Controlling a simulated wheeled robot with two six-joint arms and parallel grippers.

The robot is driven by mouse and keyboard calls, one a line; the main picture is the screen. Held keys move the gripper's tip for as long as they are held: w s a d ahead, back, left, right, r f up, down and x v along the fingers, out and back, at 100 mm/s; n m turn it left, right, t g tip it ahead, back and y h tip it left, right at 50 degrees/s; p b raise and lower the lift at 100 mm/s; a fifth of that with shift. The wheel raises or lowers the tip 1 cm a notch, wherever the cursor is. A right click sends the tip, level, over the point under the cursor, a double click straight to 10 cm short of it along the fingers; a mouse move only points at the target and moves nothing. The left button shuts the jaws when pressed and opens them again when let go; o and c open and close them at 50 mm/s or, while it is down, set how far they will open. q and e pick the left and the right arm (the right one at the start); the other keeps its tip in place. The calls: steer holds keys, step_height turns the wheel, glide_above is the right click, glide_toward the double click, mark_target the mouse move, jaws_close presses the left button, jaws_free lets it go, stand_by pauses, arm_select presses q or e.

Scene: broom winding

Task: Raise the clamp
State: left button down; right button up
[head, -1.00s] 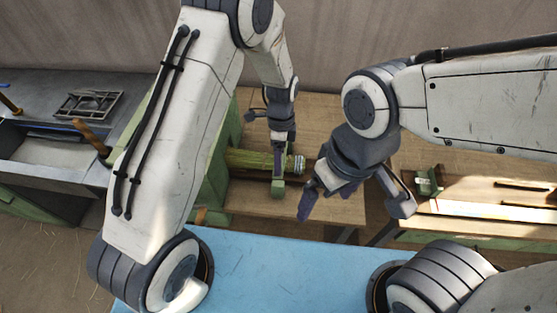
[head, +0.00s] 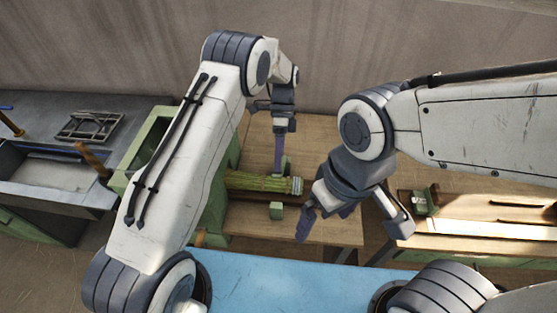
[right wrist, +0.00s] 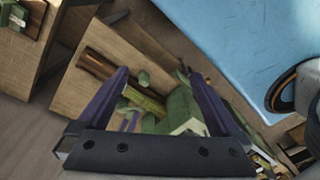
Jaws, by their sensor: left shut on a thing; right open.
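The broom (head: 258,182), a green straw bundle with a banded end, lies level on the wooden table, its left end at the green machine (head: 212,205). A green clamp part (head: 285,166) shows at the bundle's far side; a small green block (head: 277,211) is at its near side. My left gripper (head: 279,170) is above the bundle's far side, its purple fingers pointing down, shut on the clamp part; its grip is partly hidden. My right gripper (head: 325,224) is open and empty, right of the bundle and nearer. The right wrist view shows the bundle (right wrist: 146,101) between its fingers.
A grey bench (head: 60,165) with a metal rack (head: 88,126) stands at the left. A blue table (head: 290,275) is in front. Another wooden bench (head: 465,236) is at the right. The wooden table (head: 330,228) is bare near the right gripper.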

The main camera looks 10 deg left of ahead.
steer(key=shift+w, duration=0.1)
steer(key=c, duration=0.9)
steer(key=shift+w+a+f+m+g, duration=0.2)
steer(key=shift+m+g, duration=0.1)
steer(key=shift+m, duration=0.2)
steer(key=c, duration=0.5)
steer(key=w+f+m+g, duration=0.1)
steer(key=m, duration=0.1)
steer(key=w+a+m+g, duration=0.1)
steer(key=m, duration=0.1)
steer(key=w+a+f+m+g, duration=0.1)
steer(key=w+m, duration=0.1)
steer(key=shift+f+y, duration=0.35)
steer(key=shift+y, duration=0.05)
jaws_close()
steer(key=w+d+f+m+y, duration=0.2)
steer(key=w+f+m+y, duration=0.4)
steer(key=w+f+m, duration=0.5)
steer(key=w+d+f+m+y, duration=0.2)
steer(key=w+f+m+y, duration=0.6)
steer(key=m, duration=0.4)
steer(key=a+h, duration=0.1)
steer(key=a, duration=0.8)
steer(key=shift+s+f+t, duration=0.15)
steer(key=shift+s+t, duration=0.15)
steer(key=shift+s, duration=0.15)
